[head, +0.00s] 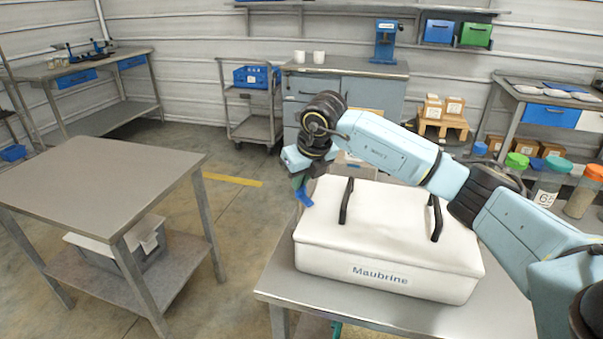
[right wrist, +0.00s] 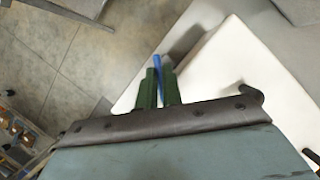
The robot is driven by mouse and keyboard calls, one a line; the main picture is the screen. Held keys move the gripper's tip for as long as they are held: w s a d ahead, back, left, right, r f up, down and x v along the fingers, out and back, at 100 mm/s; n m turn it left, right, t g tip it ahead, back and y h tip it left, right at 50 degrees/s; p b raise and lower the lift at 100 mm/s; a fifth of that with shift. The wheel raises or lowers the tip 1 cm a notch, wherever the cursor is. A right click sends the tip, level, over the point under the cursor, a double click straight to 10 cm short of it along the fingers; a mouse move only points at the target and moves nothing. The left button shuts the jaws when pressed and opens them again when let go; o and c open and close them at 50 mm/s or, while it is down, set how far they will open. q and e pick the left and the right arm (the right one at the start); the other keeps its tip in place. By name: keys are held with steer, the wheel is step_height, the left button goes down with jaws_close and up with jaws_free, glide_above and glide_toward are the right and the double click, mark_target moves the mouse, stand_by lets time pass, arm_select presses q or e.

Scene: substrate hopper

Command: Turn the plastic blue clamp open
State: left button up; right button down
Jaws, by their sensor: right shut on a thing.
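The blue clamp (head: 305,196) shows at the back left edge of the white Maubrine bag (head: 385,220). In the right wrist view the blue clamp (right wrist: 157,63) is a thin blue strip between the green fingers. My right gripper (head: 299,182) points down at that edge and is shut on the clamp; it also shows in the right wrist view (right wrist: 160,88). The fingers and wrist hide part of the clamp, so I cannot tell its turn angle. My left gripper is out of view.
The bag has two black handles (head: 346,201) and stands on a grey metal table (head: 490,312). Another table (head: 100,170) stands at the left with bare floor between. Jars with coloured lids (head: 548,180) stand at the right. A trolley (head: 252,125) is behind.

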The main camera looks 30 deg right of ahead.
steer(key=m+h, duration=0.1)
steer(key=m, duration=0.1)
steer(key=m+p, duration=0.1)
steer(key=m, duration=0.1)
steer(key=shift+w+a+r+m+h, duration=0.1)
steer(key=shift+a+r+m+h, duration=0.05)
steer(key=shift+m+h, duration=0.2)
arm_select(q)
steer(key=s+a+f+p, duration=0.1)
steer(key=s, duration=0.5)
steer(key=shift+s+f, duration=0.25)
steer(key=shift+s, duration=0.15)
arm_select(e)
steer(key=m+h, duration=0.1)
steer(key=m, duration=0.1)
steer(key=m+g, duration=0.1)
steer(key=m, duration=0.2)
steer(key=shift+h, duration=0.35)
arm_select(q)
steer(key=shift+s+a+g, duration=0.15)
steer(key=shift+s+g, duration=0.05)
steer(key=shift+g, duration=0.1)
arm_select(e)
steer(key=shift+m, duration=0.25)
steer(key=c, duration=1.6)
jaws_free()
steer(key=shift+o, duration=0.2)
steer(key=shift+g, duration=0.3)
